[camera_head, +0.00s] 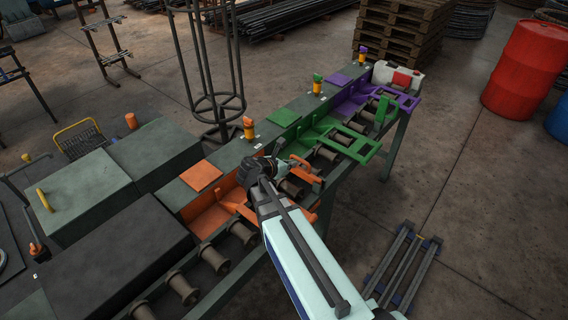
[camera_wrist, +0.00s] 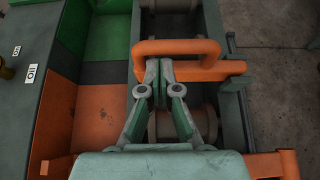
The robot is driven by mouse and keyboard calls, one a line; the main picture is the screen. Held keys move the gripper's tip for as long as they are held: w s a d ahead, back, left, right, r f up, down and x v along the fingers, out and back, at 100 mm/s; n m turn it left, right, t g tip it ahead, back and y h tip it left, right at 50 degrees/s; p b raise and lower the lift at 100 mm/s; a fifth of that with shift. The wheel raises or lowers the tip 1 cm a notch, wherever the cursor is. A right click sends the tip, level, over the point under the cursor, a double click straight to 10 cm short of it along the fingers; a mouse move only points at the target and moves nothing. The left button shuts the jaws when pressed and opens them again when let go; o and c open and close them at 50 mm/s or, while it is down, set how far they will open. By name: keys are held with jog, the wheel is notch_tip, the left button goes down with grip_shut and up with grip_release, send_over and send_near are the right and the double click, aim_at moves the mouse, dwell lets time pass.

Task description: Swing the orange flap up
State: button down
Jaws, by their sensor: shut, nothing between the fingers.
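The orange flap (camera_head: 306,179) lies low across the rollers in the head view, mostly hidden behind my arm. In the wrist view its orange bar (camera_wrist: 180,47) forms a loop across the top middle, and another orange part (camera_wrist: 272,165) shows at the lower right. My gripper (camera_wrist: 158,64) is shut and empty, with its fingertips at the orange bar. I cannot tell whether they touch it. In the head view my gripper (camera_head: 284,169) is partly covered by my wrist. The orange side panel (camera_wrist: 97,117) stands left of the fingers.
A green flap frame (camera_head: 350,143) and a purple one (camera_head: 397,96) reach over the rollers farther along the bench.

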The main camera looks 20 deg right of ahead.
jog(key=shift+w+d+f, duration=0.25)
jog(key=shift+d+f, duration=0.1)
jog(key=shift+d, duration=0.2)
jog(key=shift+s+r, duration=0.1)
jog(key=shift+r, duration=0.1)
